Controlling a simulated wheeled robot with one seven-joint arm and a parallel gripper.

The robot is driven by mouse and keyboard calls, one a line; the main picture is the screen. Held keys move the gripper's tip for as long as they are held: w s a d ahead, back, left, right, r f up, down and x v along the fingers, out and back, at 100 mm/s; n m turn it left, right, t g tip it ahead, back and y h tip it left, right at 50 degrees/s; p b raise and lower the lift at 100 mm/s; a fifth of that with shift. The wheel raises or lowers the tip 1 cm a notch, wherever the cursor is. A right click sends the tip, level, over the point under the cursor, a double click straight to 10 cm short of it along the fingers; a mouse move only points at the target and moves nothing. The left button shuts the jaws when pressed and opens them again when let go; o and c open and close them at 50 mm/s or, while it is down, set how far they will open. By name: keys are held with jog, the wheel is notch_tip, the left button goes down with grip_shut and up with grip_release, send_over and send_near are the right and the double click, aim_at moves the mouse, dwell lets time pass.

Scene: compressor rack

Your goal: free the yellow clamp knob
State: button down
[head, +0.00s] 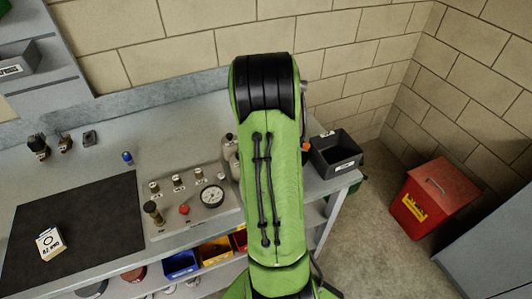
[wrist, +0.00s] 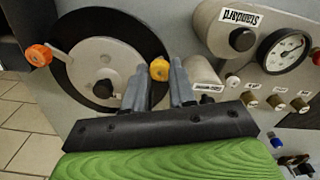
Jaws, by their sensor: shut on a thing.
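The yellow clamp knob (wrist: 159,69) shows in the wrist view, right of a round grey plate with a black rim. My gripper (wrist: 157,79) has its two grey fingers on either side of the knob, shut on it. The part below the knob is hidden by the fingers and gripper body. In the head view my green arm covers the gripper and the knob.
In the wrist view an orange knob (wrist: 38,55) sits on a lever left of the round plate (wrist: 99,48). A pressure gauge (wrist: 284,52) and several small valves stand at right. In the head view a black bin (head: 336,154) is right of my arm, and a red box (head: 434,197) stands on the floor.

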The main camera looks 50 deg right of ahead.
dwell(0.4)
jog(key=c, duration=0.9)
grip_release()
jog(key=shift+r, duration=0.1)
notch_tip(320, 180, up, 16)
jog(key=p, duration=0.3)
jog(key=shift+f, duration=0.2)
